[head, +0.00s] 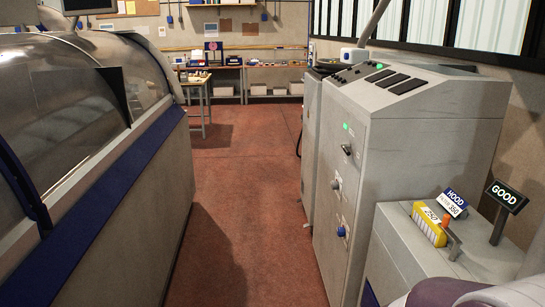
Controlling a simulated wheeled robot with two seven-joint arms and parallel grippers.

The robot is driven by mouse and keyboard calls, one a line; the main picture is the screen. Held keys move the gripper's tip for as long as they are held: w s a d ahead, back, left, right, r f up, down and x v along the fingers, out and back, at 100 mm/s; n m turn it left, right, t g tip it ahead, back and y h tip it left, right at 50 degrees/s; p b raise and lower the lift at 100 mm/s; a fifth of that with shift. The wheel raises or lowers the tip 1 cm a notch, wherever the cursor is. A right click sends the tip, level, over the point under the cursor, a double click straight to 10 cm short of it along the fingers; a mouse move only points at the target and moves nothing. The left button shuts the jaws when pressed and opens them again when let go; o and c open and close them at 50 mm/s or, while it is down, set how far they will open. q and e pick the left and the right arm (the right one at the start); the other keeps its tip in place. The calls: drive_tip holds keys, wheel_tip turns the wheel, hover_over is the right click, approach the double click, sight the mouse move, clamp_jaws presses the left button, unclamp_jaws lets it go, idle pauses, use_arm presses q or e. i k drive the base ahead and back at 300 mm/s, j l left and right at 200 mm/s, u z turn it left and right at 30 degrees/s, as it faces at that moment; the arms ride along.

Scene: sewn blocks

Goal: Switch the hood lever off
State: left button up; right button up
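A blue and white sign reading HOOD (455,198) stands on top of the low grey cabinet (405,240) at the lower right. Just below the sign is a small lever-like piece (452,240) with an orange-red upper part, beside a yellow labelled block (429,225). I cannot tell whether this piece is the hood lever or which setting it is in. Neither of my grippers shows in the head view. A rounded purple-grey and white shape, apparently part of my arm, fills the bottom right corner in front of the cabinet.
A black GOOD sign (506,197) stands right of the HOOD sign. A tall grey machine (400,130) with knobs and green lights stands behind the low cabinet. A large glass-covered machine (110,210) lines the left. The red floor aisle (240,190) between is clear, leading to workbenches.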

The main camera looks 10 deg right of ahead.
sight(345, 148)
drive_tip(key=i+z, duration=0.3)
drive_tip(key=i+j+z, duration=0.25)
drive_tip(key=i, duration=0.3)
drive_tip(key=i+j+z, duration=0.1)
drive_tip(key=i+z, duration=0.2)
drive_tip(key=i+j+z, duration=0.25)
drive_tip(key=i, duration=0.25)
